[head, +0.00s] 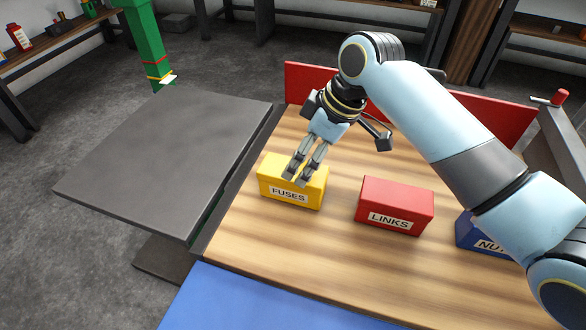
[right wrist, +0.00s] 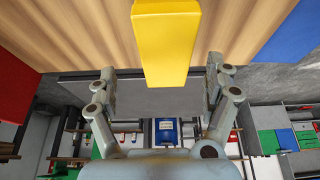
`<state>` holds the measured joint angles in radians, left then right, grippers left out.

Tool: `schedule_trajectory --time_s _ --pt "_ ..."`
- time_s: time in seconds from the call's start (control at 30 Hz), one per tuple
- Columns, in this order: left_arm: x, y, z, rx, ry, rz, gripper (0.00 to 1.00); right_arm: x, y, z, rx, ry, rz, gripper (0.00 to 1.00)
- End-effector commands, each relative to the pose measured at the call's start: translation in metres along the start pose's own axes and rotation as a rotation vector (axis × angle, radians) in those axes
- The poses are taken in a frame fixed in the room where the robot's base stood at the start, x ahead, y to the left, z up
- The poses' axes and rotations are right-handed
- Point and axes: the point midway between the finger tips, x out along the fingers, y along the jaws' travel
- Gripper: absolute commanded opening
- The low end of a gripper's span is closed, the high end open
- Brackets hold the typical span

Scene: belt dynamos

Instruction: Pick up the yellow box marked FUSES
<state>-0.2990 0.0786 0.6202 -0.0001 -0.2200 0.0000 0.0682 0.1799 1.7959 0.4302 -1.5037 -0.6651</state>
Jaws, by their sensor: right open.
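The yellow box marked FUSES (head: 292,197) sits upright on the wooden bench top, near its left edge. My right gripper (head: 296,181) is above this box in the head view, with its fingers pointing down at the box top and overlapping it. In the right wrist view the yellow box (right wrist: 166,45) lies between and beyond the open fingers of my right gripper (right wrist: 162,80), with a gap on each side. Nothing is in its grasp. I cannot tell whether a fingertip touches the box. My left gripper is not in view.
A red box marked LINKS (head: 393,207) stands right of the yellow box. A blue box (head: 478,234) is farther right, partly behind my right arm. A red panel (head: 300,83) edges the bench's back. A grey table (head: 165,160) adjoins on the left; its top is clear.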

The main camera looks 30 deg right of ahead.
Motion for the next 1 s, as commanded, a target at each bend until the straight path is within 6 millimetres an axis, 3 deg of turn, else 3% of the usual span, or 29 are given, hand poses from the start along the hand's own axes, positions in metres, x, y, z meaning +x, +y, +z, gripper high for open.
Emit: schedule_trajectory --time_s 0.1,0.37,0.6,1.0 --pt "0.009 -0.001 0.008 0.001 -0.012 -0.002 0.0 0.025 -0.001 0.001 0.003 -0.001 -0.004 0.85" --pt "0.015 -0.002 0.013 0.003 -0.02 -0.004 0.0 0.048 -0.002 0.0 0.001 0.0 -0.002 0.85" --pt "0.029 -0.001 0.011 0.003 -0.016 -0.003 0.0 0.085 -0.006 -0.001 0.001 -0.001 -0.003 0.85" --pt "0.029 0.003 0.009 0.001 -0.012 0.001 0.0 0.09 -0.005 -0.002 0.0 0.0 -0.001 0.85"
